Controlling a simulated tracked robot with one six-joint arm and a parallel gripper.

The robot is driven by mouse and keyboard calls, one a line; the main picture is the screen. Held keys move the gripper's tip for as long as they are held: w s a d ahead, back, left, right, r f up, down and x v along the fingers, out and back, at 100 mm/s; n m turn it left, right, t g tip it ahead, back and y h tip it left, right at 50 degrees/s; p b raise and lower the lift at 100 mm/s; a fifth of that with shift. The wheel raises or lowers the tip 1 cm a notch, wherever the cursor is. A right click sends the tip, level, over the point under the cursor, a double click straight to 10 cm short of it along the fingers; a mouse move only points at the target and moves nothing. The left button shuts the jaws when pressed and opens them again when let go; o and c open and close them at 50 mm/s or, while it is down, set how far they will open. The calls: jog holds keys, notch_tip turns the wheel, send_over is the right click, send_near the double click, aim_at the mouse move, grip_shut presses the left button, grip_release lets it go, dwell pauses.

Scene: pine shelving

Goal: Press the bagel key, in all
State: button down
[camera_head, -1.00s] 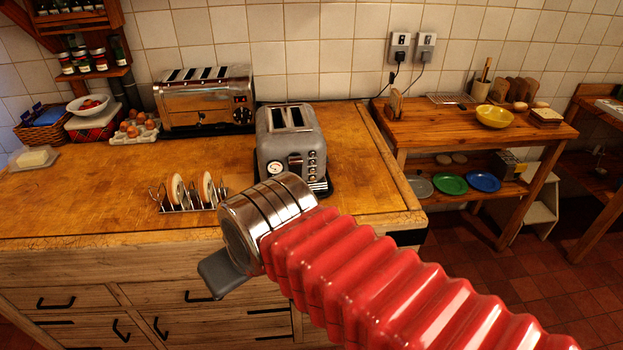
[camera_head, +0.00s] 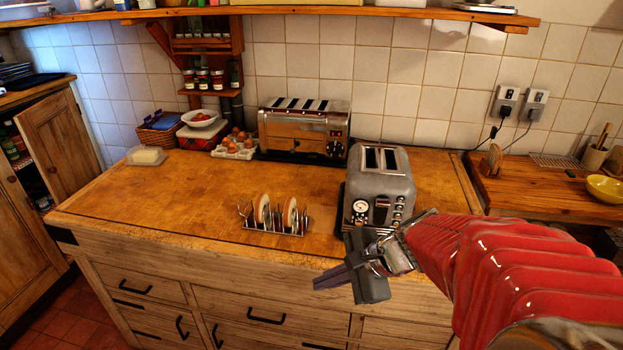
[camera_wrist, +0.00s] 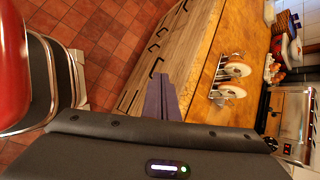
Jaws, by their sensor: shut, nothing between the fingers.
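The grey two-slot toaster (camera_head: 380,188) stands on the wooden counter, with a round white dial and a column of small keys on its front. The key labels are too small to read, so I cannot tell which is the bagel key. My gripper (camera_head: 330,282) is shut and empty. It is in front of the counter's front edge, below and left of the toaster and apart from it. In the wrist view the shut fingers (camera_wrist: 161,98) show against the drawer fronts. The grey toaster is not seen in the wrist view.
A larger chrome toaster (camera_head: 303,130) stands behind on the counter. A toast rack (camera_head: 276,230) with plates or slices stands left of the grey toaster. An egg tray (camera_head: 233,150) and butter dish (camera_head: 145,156) are further left. The counter's left middle is clear.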

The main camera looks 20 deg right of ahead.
jog(key=w+d+f+m+t+h, duration=0.1)
jog(key=d+f+m+t+h, duration=0.1)
jog(key=d+m, duration=0.7)
jog(key=d+f+m+t+h, duration=0.2)
jog(key=d+f+m+t, duration=0.1)
jog(key=d+m, duration=0.6)
jog(key=d+t, duration=0.1)
jog(key=d, duration=0.3)
jog(key=shift+w+d, duration=0.35)
jog(key=shift+w, duration=0.1)
send_near(396, 224)
jog(key=shift+w+a+f, duration=0.4)
jog(key=shift+w+f, duration=0.3)
jog(key=shift+w+a+f, duration=0.4)
jog(key=shift+w+f, duration=0.25)
jog(key=shift+f, duration=0.05)
jog(key=shift+w+a+f, duration=0.4)
jog(key=shift+w+f, duration=0.3)
jog(key=shift+w, duration=0.15)
jog(key=shift+w+d, duration=0.2)
jog(key=shift+w, duration=0.05)
